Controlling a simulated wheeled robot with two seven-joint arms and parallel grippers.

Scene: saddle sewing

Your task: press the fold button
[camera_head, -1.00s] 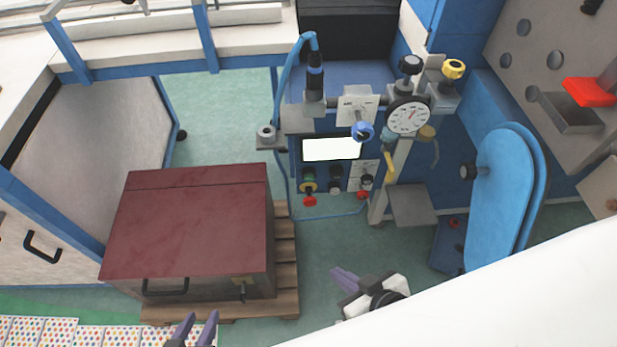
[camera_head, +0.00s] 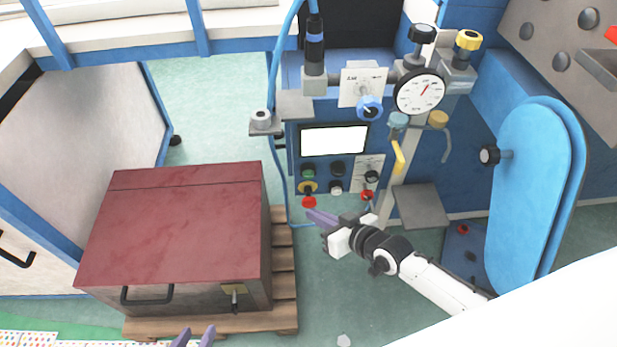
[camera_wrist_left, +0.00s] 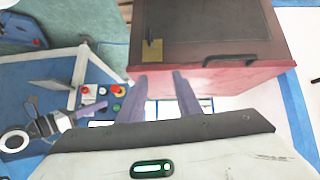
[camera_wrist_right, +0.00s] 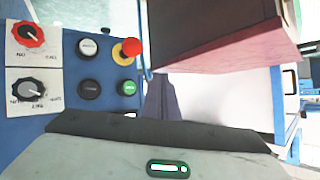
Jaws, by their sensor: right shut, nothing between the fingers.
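The blue control panel (camera_head: 318,158) carries a lit white screen, a green button (camera_head: 309,172), a black button (camera_head: 338,168), a white button (camera_head: 336,188) and a red mushroom button (camera_head: 309,202) on a yellow base. I cannot read which is the fold button. My right gripper (camera_head: 311,215) is shut and empty, its tips just below the red mushroom button in the head view. The right wrist view also shows the green button (camera_wrist_right: 129,88) and white button (camera_wrist_right: 88,46), apart from the fingers. My left gripper (camera_head: 195,336) is open and empty at the bottom edge.
A dark red box (camera_head: 175,225) on a wooden pallet (camera_head: 285,270) stands left of the panel. A gauge (camera_head: 419,94), a yellow lever (camera_head: 398,158) and a grey plate (camera_head: 420,205) are right of it. A blue padded board (camera_head: 530,190) stands further right.

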